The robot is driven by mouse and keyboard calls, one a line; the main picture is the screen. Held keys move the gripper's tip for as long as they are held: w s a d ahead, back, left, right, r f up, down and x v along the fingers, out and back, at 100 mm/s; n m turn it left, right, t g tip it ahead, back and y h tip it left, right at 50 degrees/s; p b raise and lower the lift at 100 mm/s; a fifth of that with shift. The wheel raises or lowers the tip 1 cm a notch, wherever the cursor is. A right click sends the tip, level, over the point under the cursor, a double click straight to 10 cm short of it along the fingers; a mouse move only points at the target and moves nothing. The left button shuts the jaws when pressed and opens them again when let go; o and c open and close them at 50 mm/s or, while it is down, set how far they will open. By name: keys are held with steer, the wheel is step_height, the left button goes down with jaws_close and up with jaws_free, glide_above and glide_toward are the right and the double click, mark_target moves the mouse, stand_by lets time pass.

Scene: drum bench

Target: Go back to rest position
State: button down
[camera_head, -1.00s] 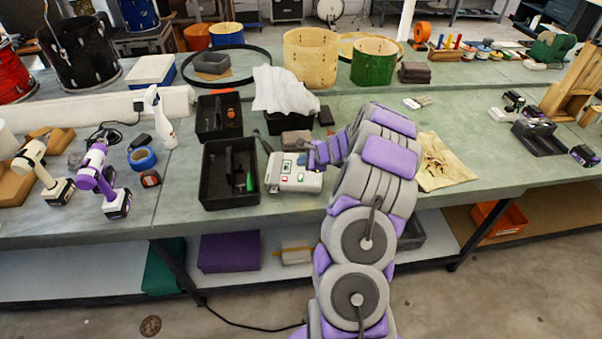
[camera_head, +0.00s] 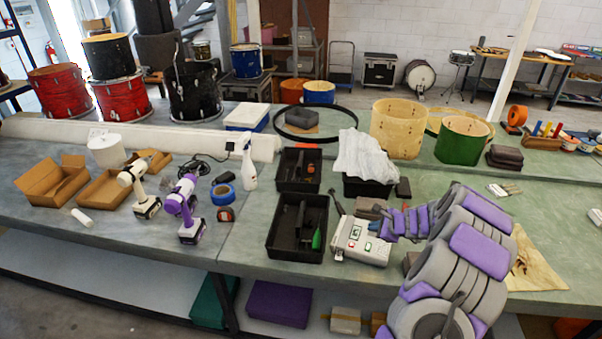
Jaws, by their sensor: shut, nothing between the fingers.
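My purple and grey arm rises from the lower right and bends left over the bench. My gripper (camera_head: 384,228) is small in view at the arm's left end. It is shut and empty, over or beside the upper right part of a white device (camera_head: 361,241) with green and red buttons. I cannot tell whether it touches the device. A brown-grey block (camera_head: 371,207) lies just behind it.
A black tray (camera_head: 271,237) stands left of the device. A white cloth (camera_head: 364,155) lies over a black bin behind. Two drills (camera_head: 186,210), a spray bottle (camera_head: 248,165) and open boxes (camera_head: 52,184) are on the left. Drum shells (camera_head: 396,126) stand behind. A tan cloth (camera_head: 535,262) lies right of my arm.

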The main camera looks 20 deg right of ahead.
steer(key=a+r+n+g+y, duration=0.1)
steer(key=a+r+n+y, duration=0.15)
steer(key=a+r, duration=0.45)
steer(key=a+r+n+y, duration=0.15)
steer(key=a+n, duration=0.25)
steer(key=a, duration=0.6)
steer(key=s+a+r+n+g, duration=0.2)
steer(key=s+a+r+n, duration=0.15)
steer(key=a, duration=0.45)
steer(key=s+a+r+n+g, duration=0.2)
steer(key=s+a+r+n, duration=0.15)
steer(key=a, duration=0.45)
steer(key=s+a+r+n+g+h, duration=0.1)
steer(key=s+a+n+g, duration=0.2)
steer(key=s, duration=0.6)
steer(key=s+a+r+n+g, duration=0.15)
steer(key=s+a+n, duration=0.25)
steer(key=s, duration=0.4)
steer(key=s+d+n+h, duration=0.1)
steer(key=s+n+h, duration=0.1)
steer(key=s, duration=0.6)
steer(key=s+d+n+g+h+b, duration=0.1)
steer(key=s+d+n+h, duration=0.1)
steer(key=s, duration=0.7)
steer(key=shift+s+d+h, duration=0.2)
steer(key=shift+d+h, duration=0.05)
steer(key=shift+h, duration=0.05)
steer(key=shift+r+n, duration=0.1)
steer(key=shift+n, duration=0.15)
stand_by(0.8)
